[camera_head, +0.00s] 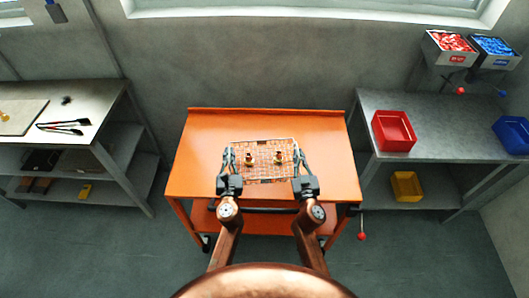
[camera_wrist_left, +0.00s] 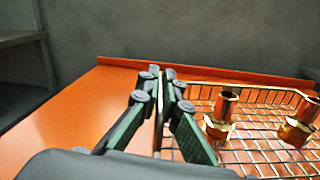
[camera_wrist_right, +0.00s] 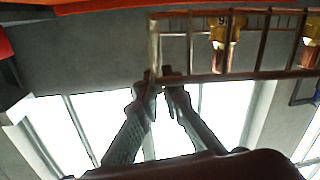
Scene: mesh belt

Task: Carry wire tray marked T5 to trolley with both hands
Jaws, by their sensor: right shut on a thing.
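The wire tray (camera_head: 264,177) is over the orange trolley's top (camera_head: 205,135); I cannot tell whether it touches. It holds two brass fittings (camera_head: 249,158) (camera_head: 279,157), and no T5 mark is legible. My left gripper (camera_head: 231,151) is at the tray's left end. In the left wrist view its fingertips (camera_wrist_left: 160,75) are close together on either side of the tray's side rim, but contact is unclear. My right gripper (camera_head: 298,150) is shut on the tray's right end. The right wrist view shows its fingertips (camera_wrist_right: 158,80) at a tray corner.
A grey bench (camera_head: 430,113) on the right holds a red bin (camera_head: 393,131) and a blue bin (camera_head: 513,134). A yellow bin (camera_head: 406,186) is on its lower shelf. A left bench (camera_head: 85,95) carries black tongs (camera_head: 62,127). The trolley top around the tray is clear.

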